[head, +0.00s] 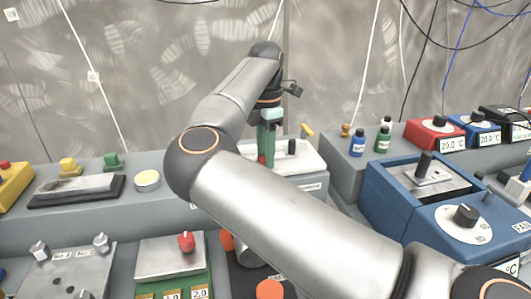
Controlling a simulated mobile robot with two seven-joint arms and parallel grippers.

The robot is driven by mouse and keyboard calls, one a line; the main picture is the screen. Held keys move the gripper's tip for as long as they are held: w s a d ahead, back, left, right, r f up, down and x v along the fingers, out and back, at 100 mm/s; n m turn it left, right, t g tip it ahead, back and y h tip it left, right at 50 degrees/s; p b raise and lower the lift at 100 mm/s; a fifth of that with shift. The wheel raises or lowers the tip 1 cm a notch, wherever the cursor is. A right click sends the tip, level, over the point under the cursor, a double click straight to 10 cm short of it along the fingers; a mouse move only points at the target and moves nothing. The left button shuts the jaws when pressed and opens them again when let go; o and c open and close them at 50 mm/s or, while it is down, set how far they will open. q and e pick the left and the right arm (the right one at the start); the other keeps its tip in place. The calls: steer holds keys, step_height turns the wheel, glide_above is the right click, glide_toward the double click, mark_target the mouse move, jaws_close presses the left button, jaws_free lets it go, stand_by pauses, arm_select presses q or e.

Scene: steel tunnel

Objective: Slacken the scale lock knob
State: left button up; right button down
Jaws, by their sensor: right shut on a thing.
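My right arm comes in from the lower right and reaches to the back. Its gripper (267,160) points down with green fingers over a white device (311,160) on the grey bench. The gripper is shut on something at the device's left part. A small red piece (261,159) shows at the fingertips; the fingers and arm hide most of it. I cannot tell for sure that it is the scale lock knob. A black knob (292,147) and a yellow lever (306,130) stand on the device to the right of the fingers. My left gripper is not in view.
A red knob (186,241) sits on a plate at the front. Blue (357,147) and green (382,140) bottles stand to the right. A blue machine (400,200) with black knobs is at the right. My arm hides the middle of the bench.

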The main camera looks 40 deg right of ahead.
steer(key=shift+n, duration=0.3)
steer(key=n, duration=0.9)
steer(key=shift+n, duration=0.4)
steer(key=n, duration=0.5)
steer(key=n+b, duration=0.1)
steer(key=n, duration=0.4)
steer(key=shift+n, duration=0.4)
steer(key=c, duration=0.5)
jaws_free()
steer(key=shift+c, duration=0.2)
steer(key=shift+r, duration=0.1)
